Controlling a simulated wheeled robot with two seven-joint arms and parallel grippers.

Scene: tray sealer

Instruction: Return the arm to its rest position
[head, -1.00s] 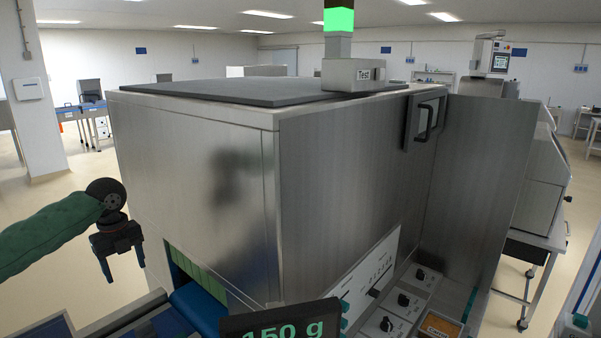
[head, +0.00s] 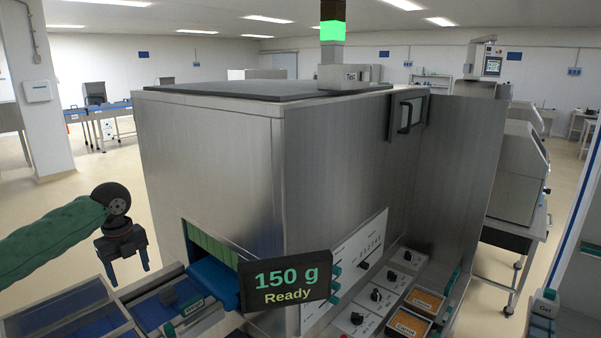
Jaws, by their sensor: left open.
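My left arm comes in from the left edge in a green sleeve. My left gripper (head: 126,274) points downward with its two dark fingers apart and nothing between them. It hangs in front of the machine's left side, above and behind the blue infeed conveyor as seen in the picture, apart from the steel housing. The large steel sealer (head: 208,160) fills the middle, with a green-lit signal lamp (head: 332,31) on top. My right gripper is not in view.
A display (head: 288,288) reading "150 g Ready" stands before the sealer. A blue conveyor (head: 213,280) enters the opening with green strips. Open floor shows at left.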

